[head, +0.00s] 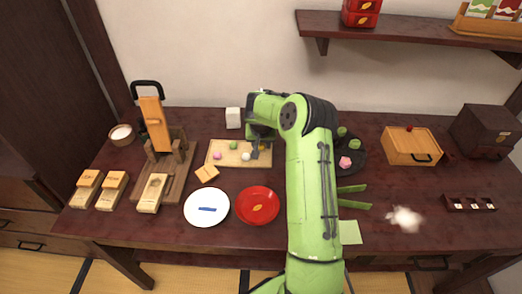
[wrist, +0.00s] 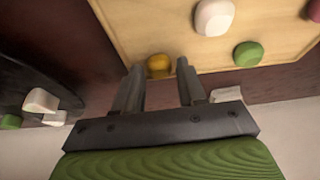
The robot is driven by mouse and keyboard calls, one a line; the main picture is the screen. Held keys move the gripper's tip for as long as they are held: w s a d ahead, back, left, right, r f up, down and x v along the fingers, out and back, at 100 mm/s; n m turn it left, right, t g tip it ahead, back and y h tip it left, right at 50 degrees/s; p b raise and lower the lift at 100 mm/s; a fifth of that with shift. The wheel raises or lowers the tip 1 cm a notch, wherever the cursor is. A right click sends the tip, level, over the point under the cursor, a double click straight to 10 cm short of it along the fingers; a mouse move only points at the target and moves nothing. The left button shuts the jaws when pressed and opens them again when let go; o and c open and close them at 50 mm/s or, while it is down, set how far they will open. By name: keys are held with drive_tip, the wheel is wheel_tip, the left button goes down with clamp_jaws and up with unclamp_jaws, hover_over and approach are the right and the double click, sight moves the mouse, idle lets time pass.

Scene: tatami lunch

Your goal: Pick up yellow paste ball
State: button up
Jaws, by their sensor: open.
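The yellow paste ball (wrist: 159,66) lies near the edge of the light wooden board (wrist: 160,25). In the wrist view it shows just beyond and between my two open fingers, closer to the left one. My gripper (wrist: 157,72) is open with nothing between its fingers. In the head view my gripper (head: 256,150) is over the right part of the board (head: 222,164), and the yellow ball (head: 262,147) is partly hidden beside it. A white ball (head: 246,156), a green ball (head: 234,145) and a pink ball (head: 217,155) also lie on the board.
A dark round plate (head: 351,168) with green and pink pieces stands right of my arm. A white plate (head: 207,222) and a red plate (head: 258,220) are in front. A white block (head: 233,118) stands behind the board. A wooden press (head: 155,125) stands left.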

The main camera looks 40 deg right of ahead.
drive_tip(key=shift+f, duration=0.1)
drive_tip(key=shift+c, duration=0.3)
clamp_jaws()
